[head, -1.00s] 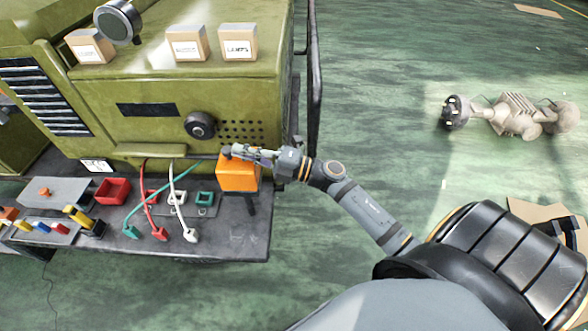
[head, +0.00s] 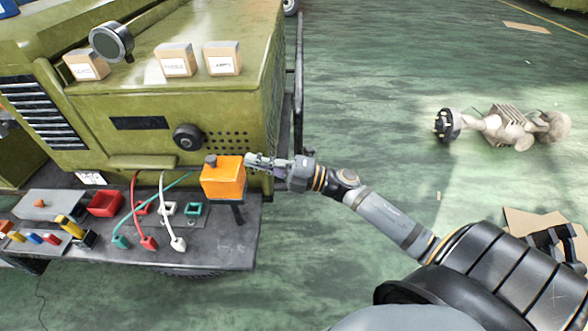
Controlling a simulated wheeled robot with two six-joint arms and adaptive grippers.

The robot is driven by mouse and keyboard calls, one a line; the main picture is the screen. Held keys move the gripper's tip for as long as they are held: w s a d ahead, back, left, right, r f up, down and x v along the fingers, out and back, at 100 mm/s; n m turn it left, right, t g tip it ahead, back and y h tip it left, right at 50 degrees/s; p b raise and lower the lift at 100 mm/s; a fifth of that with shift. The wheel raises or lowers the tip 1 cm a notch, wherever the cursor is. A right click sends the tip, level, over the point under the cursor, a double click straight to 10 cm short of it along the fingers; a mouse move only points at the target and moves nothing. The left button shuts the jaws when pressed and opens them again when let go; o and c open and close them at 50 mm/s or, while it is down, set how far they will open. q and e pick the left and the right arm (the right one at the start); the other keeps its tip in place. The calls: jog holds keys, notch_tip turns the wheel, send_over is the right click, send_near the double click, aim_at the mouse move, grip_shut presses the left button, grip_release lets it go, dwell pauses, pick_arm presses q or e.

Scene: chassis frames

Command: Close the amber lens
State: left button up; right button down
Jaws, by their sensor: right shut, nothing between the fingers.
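The amber lens (head: 223,178) is an orange block-shaped cover with a dark knob on its top left. It stands on a dark post at the right end of the grey bench, in front of the green vehicle. My right gripper (head: 252,161) is shut and empty, just to the right of the lens's upper edge. I cannot tell whether its fingertips touch the lens. How the lens sits on its base is hidden. My left gripper is out of view.
The grey bench (head: 222,245) holds a red tray (head: 105,203), green, red and white cables with plugs, and coloured blocks. Small boxes (head: 223,58) and a round lamp (head: 111,41) sit on the green vehicle (head: 140,100).

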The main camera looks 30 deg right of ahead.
jog(key=s+d+p, duration=0.3)
jog(key=d+p, duration=0.1)
jog(key=d, duration=0.1)
jog(key=w+d+f+m+t+h, duration=0.2)
jog(key=w+d+f+m+h, duration=0.1)
jog(key=d+f+m+h, duration=0.9)
jog(key=s+d+f+m+g+h+b, duration=0.1)
jog(key=s+d+f+m+g+h, duration=0.2)
jog(key=f, duration=0.8)
jog(key=s+d+f+m, duration=0.2)
jog(key=s+d+f, duration=0.15)
jog(key=f, duration=0.75)
jog(key=s+a+f+m+g+h, duration=0.2)
jog(key=s+f+m+g, duration=0.4)
jog(key=s+f, duration=0.9)
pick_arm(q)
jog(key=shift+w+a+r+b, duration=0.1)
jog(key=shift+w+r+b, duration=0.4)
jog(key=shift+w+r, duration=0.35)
pick_arm(e)
jog(key=s+a+f+m+g, duration=0.2)
jog(key=s+a+f+g, duration=0.1)
jog(key=s+a+f, duration=0.3)
jog(key=s+a+f+m+g+y, duration=0.1)
jog(key=s+a+f+m+g, duration=0.1)
jog(key=s+a+f, duration=0.4)
jog(key=s, duration=0.4)
jog(key=shift+s+a+f+g, duration=0.2)
jog(key=shift+s+a+g, duration=0.1)
jog(key=shift+s+g, duration=0.1)
